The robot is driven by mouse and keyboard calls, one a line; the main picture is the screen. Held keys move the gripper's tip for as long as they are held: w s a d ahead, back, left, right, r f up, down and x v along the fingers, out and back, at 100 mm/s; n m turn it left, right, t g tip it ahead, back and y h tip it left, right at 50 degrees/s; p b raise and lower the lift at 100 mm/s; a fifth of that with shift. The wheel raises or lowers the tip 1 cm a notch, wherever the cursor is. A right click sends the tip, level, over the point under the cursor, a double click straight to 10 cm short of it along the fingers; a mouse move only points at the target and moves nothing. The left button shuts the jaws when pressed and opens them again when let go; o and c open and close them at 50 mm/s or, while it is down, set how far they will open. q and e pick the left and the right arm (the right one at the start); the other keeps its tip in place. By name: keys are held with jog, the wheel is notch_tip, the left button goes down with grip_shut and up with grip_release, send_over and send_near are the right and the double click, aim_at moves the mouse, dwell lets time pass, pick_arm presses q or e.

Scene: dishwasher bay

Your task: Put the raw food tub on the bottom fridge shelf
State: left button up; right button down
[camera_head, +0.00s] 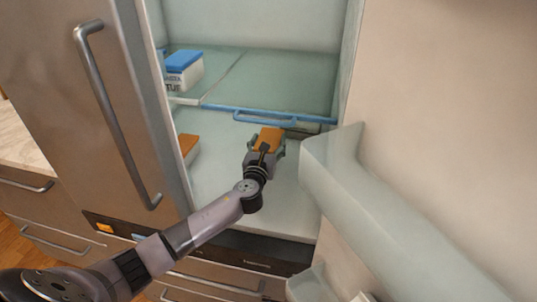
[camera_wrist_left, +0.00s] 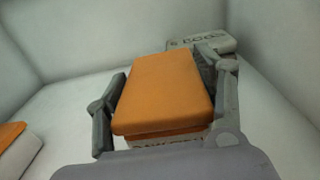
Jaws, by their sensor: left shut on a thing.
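A tub with an orange lid (camera_head: 268,139) is between the fingers of my left gripper (camera_head: 264,152), which is shut on it inside the open fridge, low down over the bottom shelf (camera_head: 219,187). In the left wrist view the tub (camera_wrist_left: 163,92) fills the middle, with a gripper finger on each side. The dark lettering on its pale side is mostly hidden, so I cannot read it. I cannot tell whether the tub touches the shelf. My right gripper is not in view.
Another orange-lidded tub (camera_head: 187,145) sits at the left of the bottom shelf. A blue-lidded tub (camera_head: 183,70) stands on the glass shelf above, with a blue front rail (camera_head: 270,117). A grey lettered box (camera_wrist_left: 218,42) lies behind the held tub. The open door's bins (camera_head: 365,200) flank the right.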

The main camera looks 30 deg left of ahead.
pick_arm(q)
jog(key=shift+w+f+b, duration=0.2)
jog(key=shift+f+b, duration=0.3)
jog(key=shift+f, duration=1.65)
jog(key=shift+f, duration=0.15)
jog(key=o, duration=1.8)
jog(key=shift+s, duration=0.25)
jog(key=v, duration=1.1)
jog(key=shift+s+d, duration=0.15)
jog(key=shift+s, duration=0.2)
